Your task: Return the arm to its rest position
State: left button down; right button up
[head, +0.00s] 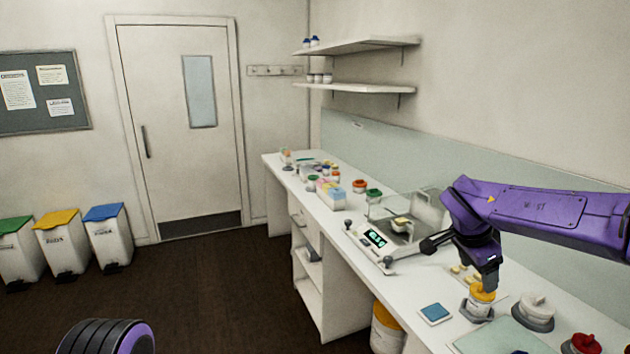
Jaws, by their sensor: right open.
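My right arm comes in from the right edge, purple, over the back of the white bench. My right gripper (487,284) points down and is open. It is in front of or just above a small jar with a yellow lid (481,298), which stands in a dark ring-shaped holder. From this angle I cannot tell whether the fingers touch the lid. I see nothing held. My left gripper is out of view.
The white bench (437,280) carries a balance (375,239) with a lit display left of my right arm, a blue pad (435,313), a white-lidded jar (535,307) and a red-lidded jar (583,344). Several containers stand at the far end.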

jog(key=s+f+n+t+h+b, duration=0.1)
jog(key=s+f+t+b, duration=0.15)
jog(key=f, duration=0.85)
jog(key=s+a+f+n+t+h+b, duration=0.1)
jog(key=s+f+t+b, duration=0.15)
jog(key=f, duration=0.85)
jog(key=s+f+n+t+b, duration=0.15)
jog(key=s+f, duration=0.25)
jog(key=f, duration=0.6)
jog(key=s+a+f+n+g+y+b, duration=0.1)
jog(key=s+f+n+g+b, duration=0.1)
jog(key=s+f, duration=0.9)
jog(key=s+a+f+n+g+y+b, duration=0.1)
jog(key=s+f+n+g+y+b, duration=0.1)
jog(key=s+f+b, duration=0.4)
jog(key=s+f+n, duration=0.1)
jog(key=s+f, duration=0.1)
jog(key=s, duration=0.4)
jog(key=s+f+n+g, duration=0.1)
jog(key=s+f, duration=0.2)
jog(key=s, duration=0.2)
jog(key=shift+s+a+f, duration=0.3)
jog(key=shift+s+f, duration=0.05)
jog(key=shift+s, duration=0.05)
jog(key=shift+g, duration=0.25)
